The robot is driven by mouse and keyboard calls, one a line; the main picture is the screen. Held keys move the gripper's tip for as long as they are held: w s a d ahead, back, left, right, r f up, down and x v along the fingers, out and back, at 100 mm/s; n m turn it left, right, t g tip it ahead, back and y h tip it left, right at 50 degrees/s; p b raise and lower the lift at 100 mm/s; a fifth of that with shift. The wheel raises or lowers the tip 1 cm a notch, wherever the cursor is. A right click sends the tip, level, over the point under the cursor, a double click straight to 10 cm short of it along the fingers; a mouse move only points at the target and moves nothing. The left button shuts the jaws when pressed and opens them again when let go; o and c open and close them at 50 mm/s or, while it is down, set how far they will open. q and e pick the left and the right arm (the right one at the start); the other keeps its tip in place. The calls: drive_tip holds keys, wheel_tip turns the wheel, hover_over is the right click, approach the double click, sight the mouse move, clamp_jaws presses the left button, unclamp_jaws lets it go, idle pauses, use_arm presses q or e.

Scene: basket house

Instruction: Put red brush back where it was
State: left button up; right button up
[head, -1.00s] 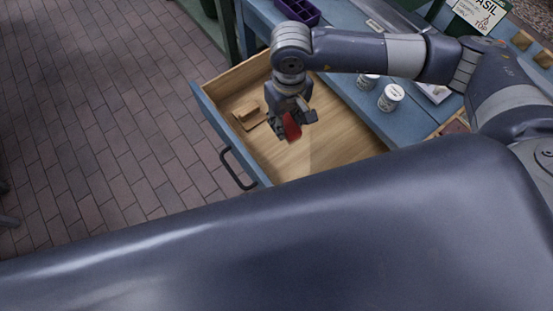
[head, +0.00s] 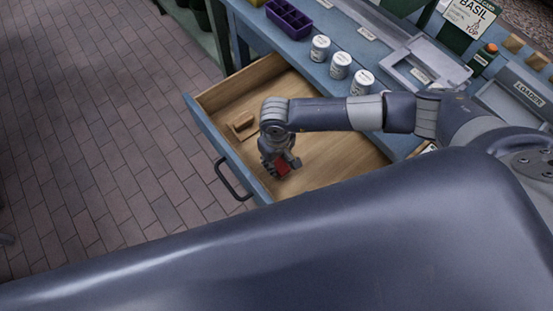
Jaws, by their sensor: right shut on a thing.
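The red brush (head: 282,168) shows as a small red piece between the fingers of my right gripper (head: 280,167). My right gripper is shut on it, low over or inside the open wooden drawer (head: 335,160). I cannot tell whether the brush touches the drawer floor, and much of it is hidden by the gripper. My left gripper is not in view.
A small wooden brush-like item (head: 241,124) lies in the drawer's left part. The blue drawer front has a dark handle (head: 233,180). On the blue bench stand white tins (head: 340,66), a purple tray (head: 289,19) and a grey tray (head: 425,62).

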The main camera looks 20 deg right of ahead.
sight(277, 161)
drive_tip(key=shift+f, duration=0.2)
drive_tip(key=o, duration=1)
drive_tip(key=shift+c, duration=0.2)
drive_tip(key=shift+r, duration=0.1)
wheel_tip(277, 161, up, 12)
drive_tip(key=shift+r+b, duration=0.15)
drive_tip(key=shift+b, duration=0.3)
